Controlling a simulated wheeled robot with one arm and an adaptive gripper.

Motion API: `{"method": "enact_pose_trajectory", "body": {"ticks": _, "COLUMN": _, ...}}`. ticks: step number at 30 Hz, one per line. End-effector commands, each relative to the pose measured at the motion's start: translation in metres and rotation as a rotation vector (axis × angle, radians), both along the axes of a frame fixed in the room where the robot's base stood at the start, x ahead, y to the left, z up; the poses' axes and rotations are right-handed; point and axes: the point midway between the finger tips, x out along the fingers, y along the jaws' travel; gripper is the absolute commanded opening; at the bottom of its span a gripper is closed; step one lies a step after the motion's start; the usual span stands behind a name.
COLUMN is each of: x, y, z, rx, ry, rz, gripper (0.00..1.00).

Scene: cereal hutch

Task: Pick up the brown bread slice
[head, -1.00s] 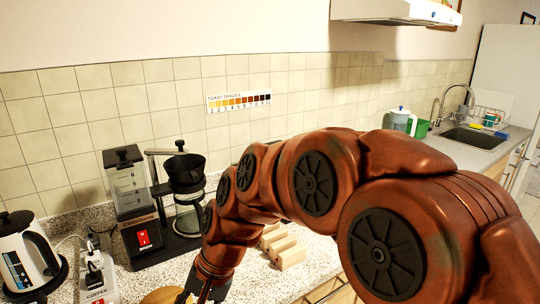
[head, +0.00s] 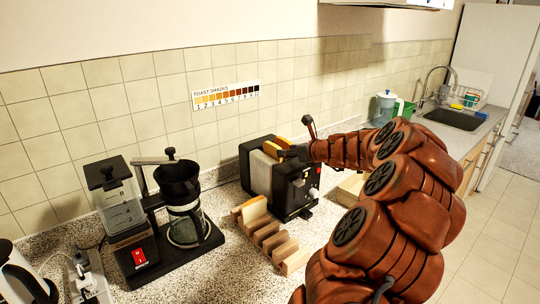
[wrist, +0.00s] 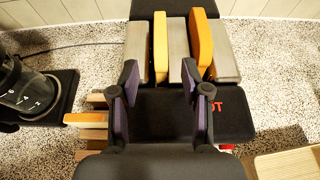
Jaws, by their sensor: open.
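Two golden-brown bread slices stand in the slots of a black and grey toaster (head: 262,178). In the wrist view the left slice (wrist: 160,50) is thin and upright, and the right slice (wrist: 201,42) sits higher and tilts slightly. I cannot tell which is the brown one. My gripper (wrist: 159,68) is open and empty at the near edge of the toaster's top, its fingers on either side of the left slice's line. In the head view my gripper (head: 296,150) is beside the slices, partly hiding them.
A wooden rack (head: 270,238) stands before the toaster, with a pale orange slice (head: 251,210) at its far end. A coffee maker (head: 185,205) is left of it. A wooden box (head: 351,187) lies right of the toaster. A toast shade chart (head: 226,95) hangs on the wall.

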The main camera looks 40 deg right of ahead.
Motion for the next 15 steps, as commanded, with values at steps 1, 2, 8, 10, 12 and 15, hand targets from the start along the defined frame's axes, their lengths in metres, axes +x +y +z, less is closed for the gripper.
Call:
{"method": "enact_pose_trajectory", "body": {"ticks": 1, "x": 0.001, "y": -0.003, "z": 0.0, "rx": 0.007, "ry": -0.003, "rz": -0.008, "gripper": 0.47}}
{"method": "enact_pose_trajectory", "body": {"ticks": 2, "x": 0.003, "y": -0.004, "z": -0.001, "rx": 0.008, "ry": -0.004, "rz": -0.01, "gripper": 0.47}}
{"method": "enact_pose_trajectory", "body": {"ticks": 8, "x": 0.022, "y": -0.003, "z": -0.007, "rx": 0.006, "ry": -0.003, "rz": -0.003, "gripper": 0.47}}
{"method": "enact_pose_trajectory", "body": {"ticks": 10, "x": 0.026, "y": -0.003, "z": -0.009, "rx": 0.007, "ry": -0.003, "rz": -0.003, "gripper": 0.47}}
{"method": "enact_pose_trajectory", "body": {"ticks": 12, "x": 0.03, "y": -0.004, "z": -0.01, "rx": 0.008, "ry": -0.002, "rz": -0.002, "gripper": 0.47}}
{"method": "enact_pose_trajectory", "body": {"ticks": 15, "x": 0.041, "y": -0.004, "z": -0.013, "rx": 0.007, "ry": 0.0, "rz": 0.0, "gripper": 0.47}}
